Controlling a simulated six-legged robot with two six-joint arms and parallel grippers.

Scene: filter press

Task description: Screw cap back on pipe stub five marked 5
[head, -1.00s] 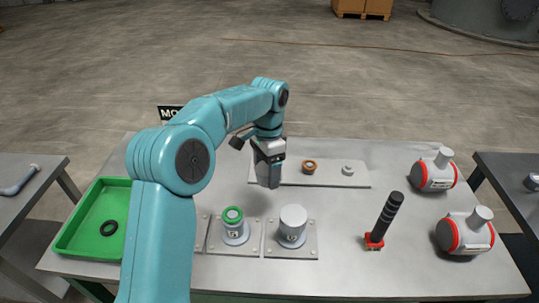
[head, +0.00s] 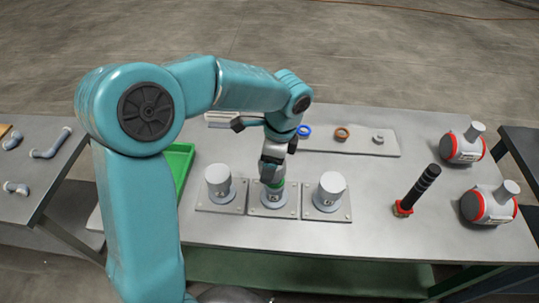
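Three pipe stubs on square plates stand near the table's front. The left stub (head: 219,183) and right stub (head: 328,191) wear pale grey caps. The middle stub (head: 275,201) has green (head: 277,184) at its top and no pale cap visible on it. Dark marks on the stub fronts are too small to read surely. My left gripper (head: 272,177) points down at the top of the middle stub and hides most of it. Its fingers look close to the green part; whether they grip anything is unclear. My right gripper is out of view.
A pale board behind holds a blue ring (head: 304,131), an orange-brown ring (head: 342,134) and a small grey fitting (head: 378,139). A green tray (head: 180,163) is partly behind my arm.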

